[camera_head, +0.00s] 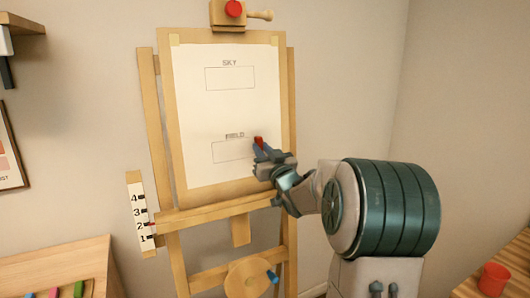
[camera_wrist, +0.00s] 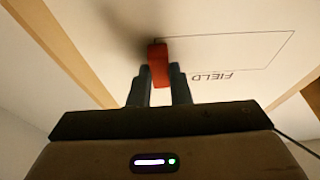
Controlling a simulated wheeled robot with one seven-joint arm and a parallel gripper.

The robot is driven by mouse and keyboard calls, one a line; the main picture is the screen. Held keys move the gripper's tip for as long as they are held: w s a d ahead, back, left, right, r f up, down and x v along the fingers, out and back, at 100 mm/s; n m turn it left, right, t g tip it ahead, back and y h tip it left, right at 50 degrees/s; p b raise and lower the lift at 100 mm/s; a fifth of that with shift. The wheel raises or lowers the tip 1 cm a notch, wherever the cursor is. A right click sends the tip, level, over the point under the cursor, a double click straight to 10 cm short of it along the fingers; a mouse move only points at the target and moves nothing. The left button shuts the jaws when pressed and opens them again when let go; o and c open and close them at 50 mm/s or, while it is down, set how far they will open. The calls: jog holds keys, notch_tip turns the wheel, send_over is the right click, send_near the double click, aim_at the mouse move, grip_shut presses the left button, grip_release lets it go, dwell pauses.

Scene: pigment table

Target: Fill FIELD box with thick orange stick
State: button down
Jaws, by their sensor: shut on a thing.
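My gripper (camera_head: 263,152) is shut on a short, thick orange-red stick (camera_head: 258,141). The stick also shows between the dark fingers in the wrist view (camera_wrist: 158,64). The FIELD box (camera_head: 228,152) is a thin outlined rectangle low on the white paper sheet (camera_head: 225,108), and its visible inside is plain white. In the head view the stick is at the box's upper right corner, and my gripper hides part of the right side. In the wrist view the FIELD label (camera_wrist: 213,77) appears upside down. I cannot tell whether the stick touches the paper.
The SKY box (camera_head: 230,78) is higher on the sheet. The wooden easel (camera_head: 160,215) has a numbered scale (camera_head: 140,212) at left and a disc with a blue knob (camera_head: 272,276) below. Several coloured sticks (camera_head: 79,289) lie at lower left; a red cup (camera_head: 493,279) stands at lower right.

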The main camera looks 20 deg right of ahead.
aim_at(213, 150)
jog(key=shift+s+a+b, duration=0.15)
jog(key=shift+a+b, duration=0.65)
jog(key=shift+a, duration=0.6)
jog(key=shift+a+f+b, duration=0.1)
jog(key=shift+a+b, duration=1.1)
jog(key=shift+a, duration=0.65)
jog(key=shift+a+b, duration=2.35)
jog(key=shift+a, duration=1.25)
jog(key=shift+s+d, duration=0.1)
jog(key=shift+d, duration=0.05)
